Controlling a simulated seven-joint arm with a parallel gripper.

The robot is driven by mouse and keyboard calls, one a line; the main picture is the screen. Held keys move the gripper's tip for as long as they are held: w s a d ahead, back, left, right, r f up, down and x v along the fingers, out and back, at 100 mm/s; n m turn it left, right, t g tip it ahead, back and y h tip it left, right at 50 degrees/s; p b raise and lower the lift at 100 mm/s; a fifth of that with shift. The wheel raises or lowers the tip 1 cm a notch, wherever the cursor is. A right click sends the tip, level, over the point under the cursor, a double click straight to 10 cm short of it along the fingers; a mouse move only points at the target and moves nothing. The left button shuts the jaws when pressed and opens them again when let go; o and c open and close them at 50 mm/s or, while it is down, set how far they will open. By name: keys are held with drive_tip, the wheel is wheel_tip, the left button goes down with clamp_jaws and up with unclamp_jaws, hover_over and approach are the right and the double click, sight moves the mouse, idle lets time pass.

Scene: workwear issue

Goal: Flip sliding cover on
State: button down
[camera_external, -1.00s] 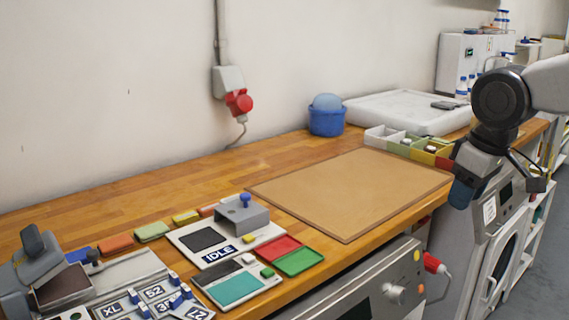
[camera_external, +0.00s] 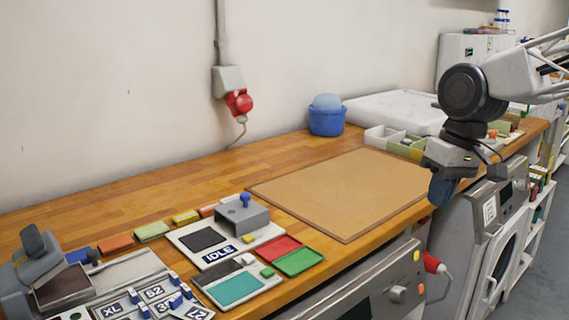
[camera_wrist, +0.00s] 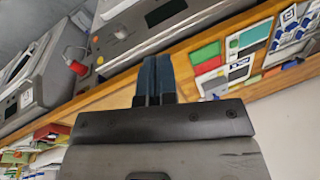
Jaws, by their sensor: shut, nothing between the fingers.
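The dark window beside the block is uncovered. I cannot tell for certain whether this block is the sliding cover. My gripper (camera_external: 441,190) hangs at the right, near the bench's front edge, well apart from the panel. In the wrist view its blue fingers (camera_wrist: 155,72) are together and hold nothing. The block is too small to make out clearly there.
A brown mat (camera_external: 345,195) lies bare between my gripper and the panel. Red (camera_external: 278,248) and green (camera_external: 299,262) pads and a teal-windowed plate (camera_external: 236,288) lie in front of the panel. Size-labelled tiles (camera_external: 157,292) stand at the left. Small bins (camera_external: 385,138) stand behind my gripper.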

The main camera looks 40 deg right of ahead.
drive_tip(key=w+f+m+t+y, duration=0.15)
drive_tip(key=w+m+y, duration=0.3)
drive_tip(key=w, duration=0.45)
drive_tip(key=w+f+m+y, duration=0.3)
drive_tip(key=w+m, duration=0.2)
drive_tip(key=w, duration=0.4)
drive_tip(key=w+f+m+y, duration=0.3)
drive_tip(key=w+m+y, duration=0.15)
drive_tip(key=w, duration=0.55)
drive_tip(key=w+d+f+m+t, duration=0.4)
drive_tip(key=w+d+m, duration=0.2)
drive_tip(key=w, duration=0.3)
drive_tip(key=shift+d+f+m+y, duration=0.25)
drive_tip(key=shift+f+m+y, duration=0.05)
drive_tip(key=shift+a+t, duration=0.1)
drive_tip(key=shift+t, duration=0.15)
approach(241, 210)
drive_tip(key=shift+w+a+r, duration=0.3)
drive_tip(key=shift+w+a, duration=0.25)
drive_tip(key=shift+a, duration=0.05)
drive_tip(key=shift+w+a+r, duration=0.35)
drive_tip(key=shift+w+a, duration=0.25)
drive_tip(key=shift+w+a+r, duration=0.3)
drive_tip(key=shift+w+a, duration=0.25)
